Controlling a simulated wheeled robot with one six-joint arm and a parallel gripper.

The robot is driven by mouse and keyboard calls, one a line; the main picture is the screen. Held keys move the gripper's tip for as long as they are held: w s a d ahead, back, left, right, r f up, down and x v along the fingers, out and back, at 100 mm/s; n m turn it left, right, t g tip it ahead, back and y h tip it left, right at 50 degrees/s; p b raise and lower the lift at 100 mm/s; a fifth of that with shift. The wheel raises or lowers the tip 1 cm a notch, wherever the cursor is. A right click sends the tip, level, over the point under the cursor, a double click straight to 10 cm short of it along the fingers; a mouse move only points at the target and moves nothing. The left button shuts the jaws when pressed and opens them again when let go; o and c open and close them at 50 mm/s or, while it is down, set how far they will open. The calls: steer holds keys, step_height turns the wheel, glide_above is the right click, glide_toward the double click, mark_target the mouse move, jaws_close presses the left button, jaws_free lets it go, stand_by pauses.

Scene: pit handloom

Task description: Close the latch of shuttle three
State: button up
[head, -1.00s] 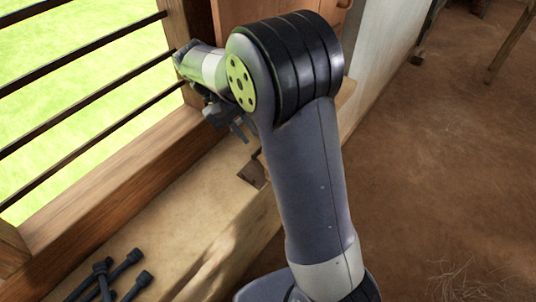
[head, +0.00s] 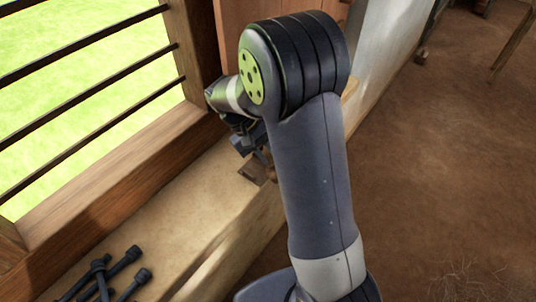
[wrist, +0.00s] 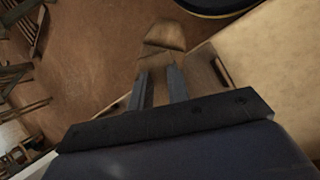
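A small brown wooden piece (head: 250,173), perhaps the shuttle, sits at the ledge's edge, partly hidden by my arm. In the wrist view, a brown wooden body (wrist: 200,68) lies beyond my gripper beside the pale ledge, with a lighter rounded wooden end (wrist: 163,37) ahead of the fingertips. My gripper (wrist: 159,75) has its two fingers apart, with brown wood showing between and just beyond them. I cannot tell whether they touch it. In the head view my gripper (head: 257,155) is just above the small brown piece. No latch can be made out clearly, nor its position.
A barred window (head: 90,80) with a wooden frame stands at the left. The pale ledge (head: 190,205) runs below it, with several dark rods (head: 105,275) at its near end. The brown floor (head: 440,150) at the right is mostly open.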

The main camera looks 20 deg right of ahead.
steer(key=shift+c, duration=0.4)
jaws_close()
steer(key=shift+m, duration=2.8)
steer(key=shift+o, duration=0.4)
jaws_free()
